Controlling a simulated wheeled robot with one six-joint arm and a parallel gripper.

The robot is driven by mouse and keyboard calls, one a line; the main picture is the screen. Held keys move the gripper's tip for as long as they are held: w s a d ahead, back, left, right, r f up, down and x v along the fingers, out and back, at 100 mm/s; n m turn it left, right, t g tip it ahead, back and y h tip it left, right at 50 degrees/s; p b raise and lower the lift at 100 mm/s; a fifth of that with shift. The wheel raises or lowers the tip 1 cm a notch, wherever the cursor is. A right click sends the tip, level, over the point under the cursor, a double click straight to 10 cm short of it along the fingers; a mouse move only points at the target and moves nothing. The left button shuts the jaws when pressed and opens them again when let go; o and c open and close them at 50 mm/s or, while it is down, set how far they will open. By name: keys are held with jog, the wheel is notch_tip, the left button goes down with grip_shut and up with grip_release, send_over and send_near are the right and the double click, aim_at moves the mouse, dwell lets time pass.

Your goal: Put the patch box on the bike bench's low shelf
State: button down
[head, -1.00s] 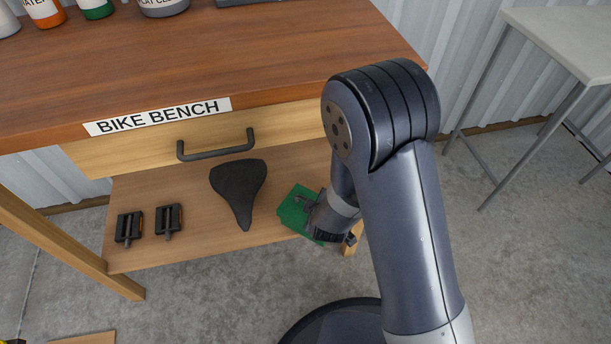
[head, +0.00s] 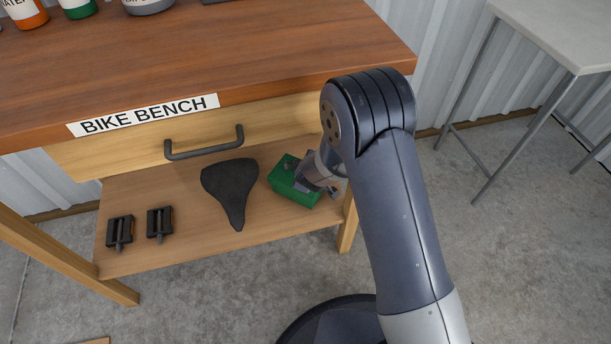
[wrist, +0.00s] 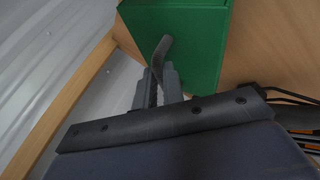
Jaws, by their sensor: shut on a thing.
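The patch box is a green box (head: 292,186) at the right part of the bike bench's low shelf (head: 180,190), right of the black saddle. My gripper (head: 314,178) is at the box's right side in the head view. In the wrist view, my gripper (wrist: 160,78) is shut on a dark curved piece at the green box (wrist: 190,35). The box appears at or just above the shelf board; I cannot tell whether it touches. My arm hides part of the shelf's right end.
A black saddle (head: 230,188) lies mid-shelf, with two black pedals (head: 119,233) (head: 160,223) at the left. The drawer (head: 190,135) with its dark handle and the bench top (head: 200,60) overhang the shelf. A grey table (head: 560,30) stands at the right.

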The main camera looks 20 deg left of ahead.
jog(key=shift+f+b, duration=0.3)
jog(key=shift+f, duration=0.5)
jog(key=shift+r, duration=0.1)
jog(key=c, duration=2)
grip_release()
jog(key=o, duration=0.5)
